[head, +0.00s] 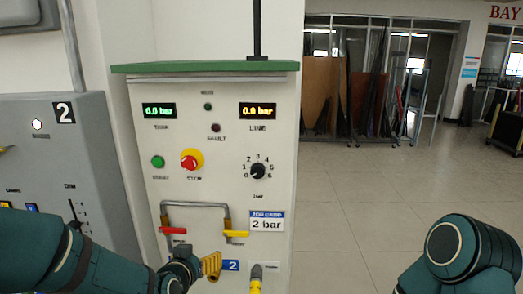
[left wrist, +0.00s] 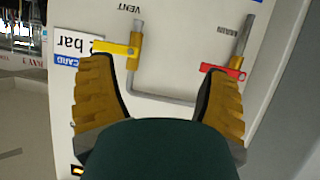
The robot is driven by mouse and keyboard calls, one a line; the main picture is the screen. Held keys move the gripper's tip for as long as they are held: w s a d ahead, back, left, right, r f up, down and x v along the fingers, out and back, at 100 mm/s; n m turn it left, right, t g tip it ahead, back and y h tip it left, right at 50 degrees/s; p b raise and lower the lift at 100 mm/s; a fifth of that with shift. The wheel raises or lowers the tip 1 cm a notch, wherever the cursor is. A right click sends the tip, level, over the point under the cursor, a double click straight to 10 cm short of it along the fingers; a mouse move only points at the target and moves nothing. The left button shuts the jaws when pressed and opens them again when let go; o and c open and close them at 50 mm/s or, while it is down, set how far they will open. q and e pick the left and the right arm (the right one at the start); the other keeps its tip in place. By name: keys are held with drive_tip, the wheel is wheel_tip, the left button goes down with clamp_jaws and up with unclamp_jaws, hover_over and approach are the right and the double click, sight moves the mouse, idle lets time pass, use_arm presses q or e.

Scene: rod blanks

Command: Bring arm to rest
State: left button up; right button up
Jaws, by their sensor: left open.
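My left gripper (head: 211,265) is in front of the lower part of the white control panel (head: 215,110), just below the bent grey pipe. It has yellow ribbed fingers. In the left wrist view the gripper (left wrist: 163,85) is open, with nothing between its fingers, and the panel and pipe (left wrist: 165,98) lie beyond it. The red valve handle (head: 173,230) and the yellow valve handle (head: 237,234) show on the pipe's two ends. My right arm shows only as a rounded dark-green link at the lower right; its gripper is out of view.
The panel carries a green button (head: 158,162), a red stop knob (head: 191,159) and a black dial (head: 258,171). Both displays read 0.0 bar. A yellow-ended hose fitting (head: 256,280) is right of the gripper. A grey cabinet (head: 95,150) stands left. Open floor (head: 350,215) lies right.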

use_arm(q)
drive_tip(key=s+d+f+n+g+b, duration=0.1)
drive_tip(key=s+d+f+g, duration=0.1)
drive_tip(key=s+f, duration=0.5)
drive_tip(key=s+d+f+g+h+b, duration=0.1)
drive_tip(key=s+f+g, duration=0.4)
drive_tip(key=f, duration=0.9)
drive_tip(key=s+d+f+n+g+h+b, duration=0.1)
drive_tip(key=s+d+f+g, duration=0.2)
drive_tip(key=s+f, duration=0.6)
drive_tip(key=shift+d+f+n+g, duration=0.3)
drive_tip(key=shift+f+g, duration=0.1)
drive_tip(key=shift+f, duration=0.35)
use_arm(e)
drive_tip(key=f, duration=0.3)
drive_tip(key=shift+s+a+f, duration=0.1)
drive_tip(key=shift+s+f, duration=0.15)
drive_tip(key=shift+f, duration=0.05)
use_arm(q)
drive_tip(key=shift+w, duration=0.1)
